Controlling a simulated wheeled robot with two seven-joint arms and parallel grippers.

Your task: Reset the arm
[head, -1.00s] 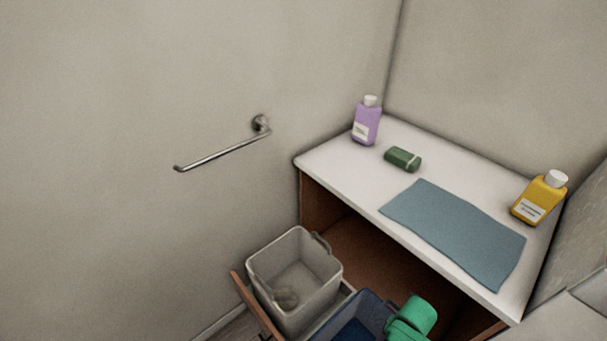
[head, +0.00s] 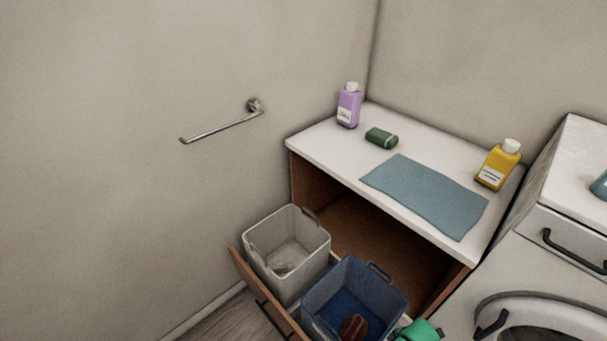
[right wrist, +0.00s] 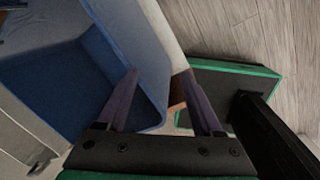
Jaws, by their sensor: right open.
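My right gripper (right wrist: 161,76) is open, with two dark fingers spread apart and nothing between them. In the right wrist view it is over the side of a blue bin (right wrist: 100,50), whose inside fills the left of that view. My left gripper is in neither view.
A grey bin (head: 320,242) stands beside the blue bin in a pulled-out drawer (head: 258,297). The counter (head: 335,160) holds purple (head: 349,108) and yellow (head: 497,167) bottles, a green block (head: 381,138) and blue cloth (head: 425,195).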

